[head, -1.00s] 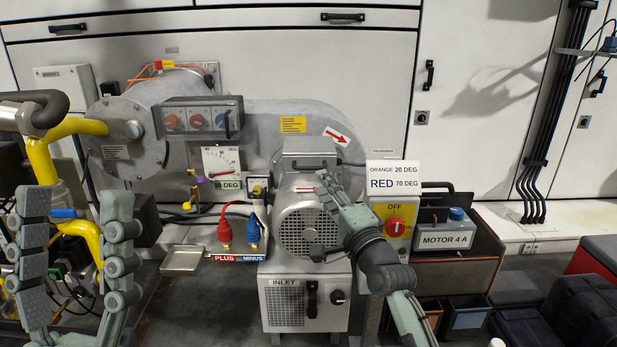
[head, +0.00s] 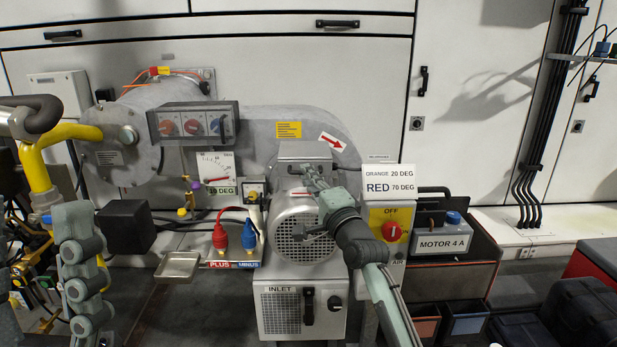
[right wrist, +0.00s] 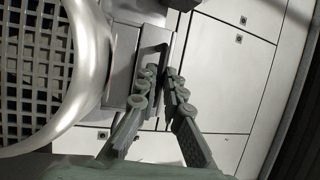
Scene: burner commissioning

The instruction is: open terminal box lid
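The grey terminal box (head: 305,152) sits on top of the round-grilled motor (head: 300,232). Its lid looks closed. My right gripper (head: 308,178) reaches up to the front of the box from the lower right. In the right wrist view, its fingertips (right wrist: 162,74) are close together on either side of a bar of the frame-shaped lid handle (right wrist: 148,45) and appear to touch it. The fingers partly hide the handle. My left gripper (head: 80,255) is away at the lower left, apart from the box, with its fingers spread and partly cut off.
The motor's rim and grille (right wrist: 60,80) lie close to the right gripper. A switch box (head: 392,225) with a red knob and a label card (head: 389,182) stand just right of the arm. Red and blue plugs (head: 235,236) stand left of the motor.

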